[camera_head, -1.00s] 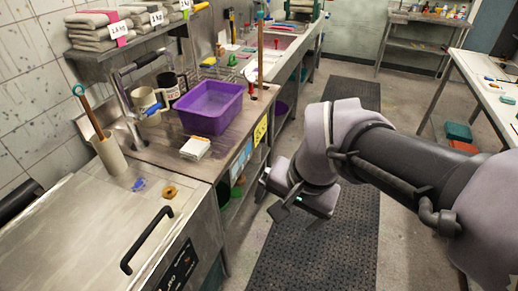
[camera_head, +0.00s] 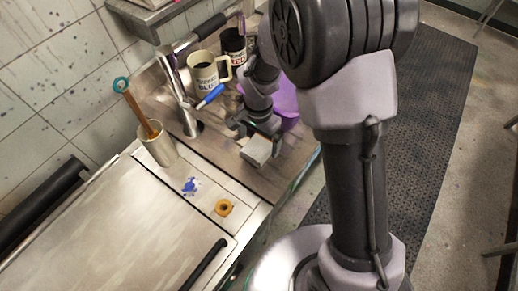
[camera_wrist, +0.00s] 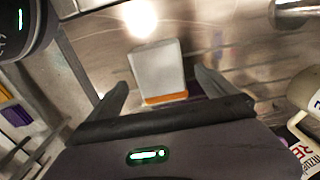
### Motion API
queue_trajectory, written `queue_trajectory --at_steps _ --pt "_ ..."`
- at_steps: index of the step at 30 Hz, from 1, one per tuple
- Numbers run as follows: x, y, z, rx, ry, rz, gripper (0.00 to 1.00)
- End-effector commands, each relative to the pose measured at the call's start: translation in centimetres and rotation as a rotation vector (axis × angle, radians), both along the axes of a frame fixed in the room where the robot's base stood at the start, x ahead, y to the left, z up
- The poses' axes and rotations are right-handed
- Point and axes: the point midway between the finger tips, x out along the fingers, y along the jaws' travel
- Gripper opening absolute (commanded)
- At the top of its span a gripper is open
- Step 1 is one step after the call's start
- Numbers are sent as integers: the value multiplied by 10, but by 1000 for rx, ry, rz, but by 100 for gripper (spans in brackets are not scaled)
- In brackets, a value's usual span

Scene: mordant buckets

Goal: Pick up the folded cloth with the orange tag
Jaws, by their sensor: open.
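The folded cloth (camera_head: 257,150) is a small pale grey block lying on the steel counter (camera_head: 215,160). In the wrist view the cloth (camera_wrist: 158,68) shows its orange tag (camera_wrist: 166,97) along the edge nearest my gripper. My gripper (camera_wrist: 161,82) is open, with one finger on each side of the cloth's near end in that picture. I cannot tell its height above the counter. In the head view my gripper (camera_head: 258,128) is just behind the cloth, and my arm hides part of the counter.
A purple tub (camera_head: 287,98) is partly hidden behind my arm. A cream mug (camera_head: 203,72) and a blue-handled tool (camera_head: 210,97) are behind and left. A beige cup (camera_head: 157,147) holds a wooden handle. A brown ring (camera_head: 223,207) and a blue lump (camera_head: 190,186) lie in front.

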Motion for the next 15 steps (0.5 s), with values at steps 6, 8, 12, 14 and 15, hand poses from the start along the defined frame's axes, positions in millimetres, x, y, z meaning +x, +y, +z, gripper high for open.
queue_trajectory --at_steps 6,8,12,14,15 --pt "-1 0 -33 0 0 2 96" --pt "-1 0 -32 -1 -1 2 96" --pt "-1 0 -31 0 -1 2 94" --pt "-1 0 -31 -1 -1 2 83" --pt "-1 0 -31 0 -1 2 75"
